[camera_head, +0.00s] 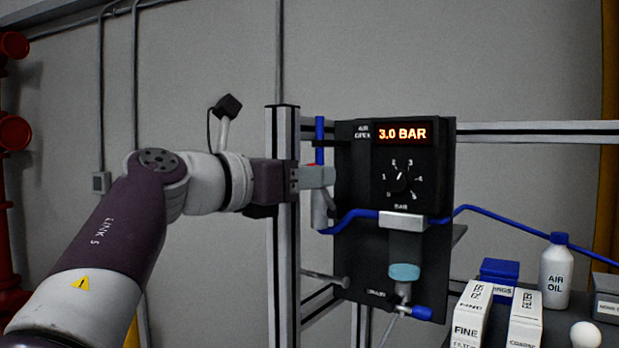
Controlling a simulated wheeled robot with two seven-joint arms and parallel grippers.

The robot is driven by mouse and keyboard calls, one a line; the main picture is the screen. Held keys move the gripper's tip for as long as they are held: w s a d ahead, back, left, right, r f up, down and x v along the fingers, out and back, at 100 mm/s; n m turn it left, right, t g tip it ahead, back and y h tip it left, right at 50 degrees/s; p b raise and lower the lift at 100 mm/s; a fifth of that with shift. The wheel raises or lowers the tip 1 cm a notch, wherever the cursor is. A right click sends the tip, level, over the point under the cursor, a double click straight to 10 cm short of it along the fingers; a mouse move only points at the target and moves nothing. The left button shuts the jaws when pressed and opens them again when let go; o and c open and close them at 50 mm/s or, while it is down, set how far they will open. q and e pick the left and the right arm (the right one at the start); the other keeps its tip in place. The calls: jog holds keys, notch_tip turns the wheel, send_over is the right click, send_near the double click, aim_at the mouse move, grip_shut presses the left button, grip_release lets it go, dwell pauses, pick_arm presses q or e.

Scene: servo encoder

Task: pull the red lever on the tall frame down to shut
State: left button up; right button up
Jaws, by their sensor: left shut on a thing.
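The tall frame (283,230) is a grey aluminium post with crossbars, standing in the middle of the view. A dark panel (345,260) is mounted beside it and carries a label that seems to read AIR OPEN. My left gripper (322,184) reaches past the post to the panel's left edge, level with the dial. It is shut on the red lever (312,165), of which only a small red patch shows at the fingers. The rest of the lever is hidden by the gripper. My right gripper is not in view.
The panel has a lit display (402,133) reading 3.0 BAR and a round dial (399,179). A blue hose (490,216) runs across it, with a filter bowl (404,272) below. Boxes (470,315) and an AIR OIL bottle (556,275) stand at lower right.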

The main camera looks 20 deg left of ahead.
pick_arm(q)
jog(key=shift+s+a+f+b, duration=0.15)
jog(key=shift+s+f+b, duration=0.3)
jog(key=shift+s, duration=0.1)
jog(key=shift+s+a+f+b, duration=0.15)
jog(key=shift+s+f+b, duration=0.3)
jog(key=shift+f+b, duration=0.3)
jog(key=shift+r, duration=0.1)
